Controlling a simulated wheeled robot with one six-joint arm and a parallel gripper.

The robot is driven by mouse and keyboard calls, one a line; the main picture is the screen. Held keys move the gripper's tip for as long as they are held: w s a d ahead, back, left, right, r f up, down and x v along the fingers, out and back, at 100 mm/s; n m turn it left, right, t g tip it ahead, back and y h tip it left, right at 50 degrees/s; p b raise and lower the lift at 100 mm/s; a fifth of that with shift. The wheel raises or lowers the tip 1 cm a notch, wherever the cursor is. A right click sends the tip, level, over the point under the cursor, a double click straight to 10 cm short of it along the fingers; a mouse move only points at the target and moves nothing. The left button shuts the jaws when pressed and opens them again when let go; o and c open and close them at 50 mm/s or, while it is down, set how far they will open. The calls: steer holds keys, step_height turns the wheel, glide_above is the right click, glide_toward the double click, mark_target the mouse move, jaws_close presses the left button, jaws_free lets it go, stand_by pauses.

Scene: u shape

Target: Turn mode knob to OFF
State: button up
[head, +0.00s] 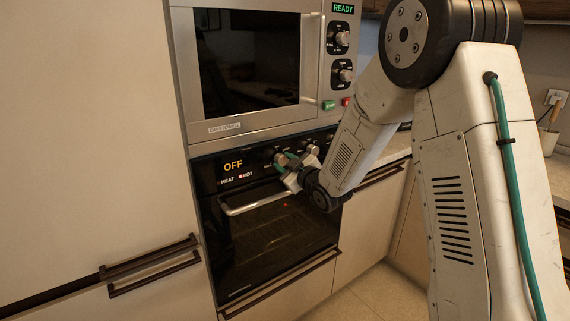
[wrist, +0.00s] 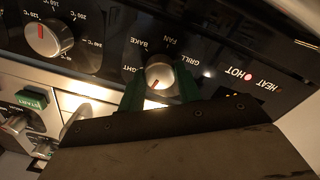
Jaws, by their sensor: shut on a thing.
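The mode knob (wrist: 159,73) is a round silver knob on the black oven panel, in the middle of the wrist view. LIGHT, BAKE, FAN and GRILL labels show around it. Its red mark points down and slightly left in that picture; the label there is hidden. My gripper (wrist: 160,82) has its green fingers on either side of the knob, shut on it. In the head view my gripper (head: 286,162) is at the oven panel and mostly covers the knob. The oven display (head: 233,165) reads OFF, with a red light by HOT.
A temperature knob (wrist: 48,38) is beside the mode knob. A microwave (head: 250,70) showing READY is above the oven. The oven door (head: 275,250) is closed, its handle (head: 245,207) just below my gripper. Cabinets flank the oven.

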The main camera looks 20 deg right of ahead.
steer(key=shift+f+n, duration=0.15)
steer(key=shift+n, duration=0.95)
steer(key=o, duration=1)
steer(key=v, duration=0.8)
